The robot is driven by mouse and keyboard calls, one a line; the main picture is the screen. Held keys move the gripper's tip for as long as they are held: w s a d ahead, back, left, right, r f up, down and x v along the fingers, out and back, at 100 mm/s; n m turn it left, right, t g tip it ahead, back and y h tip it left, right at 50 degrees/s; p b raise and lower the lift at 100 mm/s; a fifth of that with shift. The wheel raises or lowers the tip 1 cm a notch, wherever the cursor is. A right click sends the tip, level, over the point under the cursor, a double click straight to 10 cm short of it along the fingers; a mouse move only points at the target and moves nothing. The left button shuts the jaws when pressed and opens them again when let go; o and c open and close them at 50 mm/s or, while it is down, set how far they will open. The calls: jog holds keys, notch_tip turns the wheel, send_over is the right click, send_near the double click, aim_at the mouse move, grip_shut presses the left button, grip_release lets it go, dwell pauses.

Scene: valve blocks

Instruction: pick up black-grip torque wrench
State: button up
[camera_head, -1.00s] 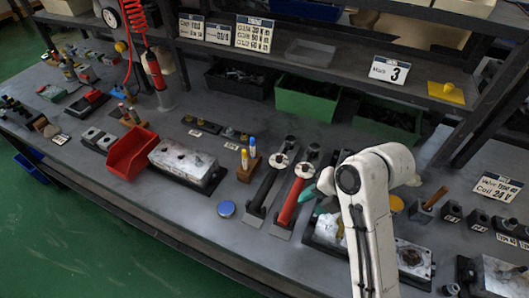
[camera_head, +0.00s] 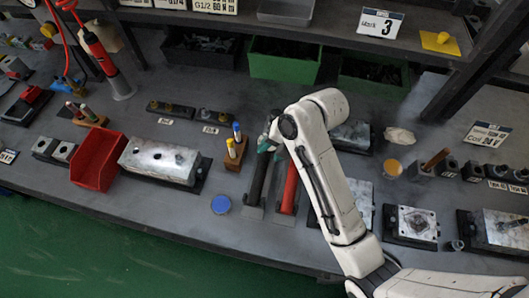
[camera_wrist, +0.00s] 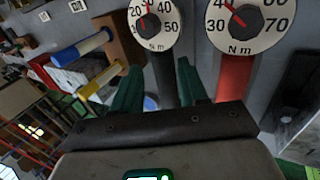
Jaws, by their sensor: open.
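The black-grip torque wrench (camera_head: 259,180) lies on the grey bench, its grip running from front to back. In the wrist view its white dial (camera_wrist: 153,24) and dark shaft (camera_wrist: 165,82) show. My gripper (camera_head: 269,143) is over its dial end, which my gripper and arm hide in the head view. In the wrist view, my green fingers (camera_wrist: 158,84) are open, one on each side of the dark shaft. I cannot tell how far above it they are. The red-grip torque wrench (camera_head: 290,189) lies parallel, close on the right; its red grip (camera_wrist: 235,76) is beside my right finger.
A wooden block (camera_head: 232,160) with blue and yellow markers stands close left of the black wrench. A blue disc (camera_head: 221,204) lies at front left. A red bin (camera_head: 97,163) and metal block (camera_head: 158,162) are further left. A shelf (camera_head: 330,38) overhangs the back.

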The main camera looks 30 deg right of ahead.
aim_at(266, 157)
jog(key=x, duration=0.5)
jog(key=shift+s+a+f+p, duration=0.1)
jog(key=shift+s+a+p, duration=0.05)
jog(key=shift+s+p, duration=0.25)
grip_shut()
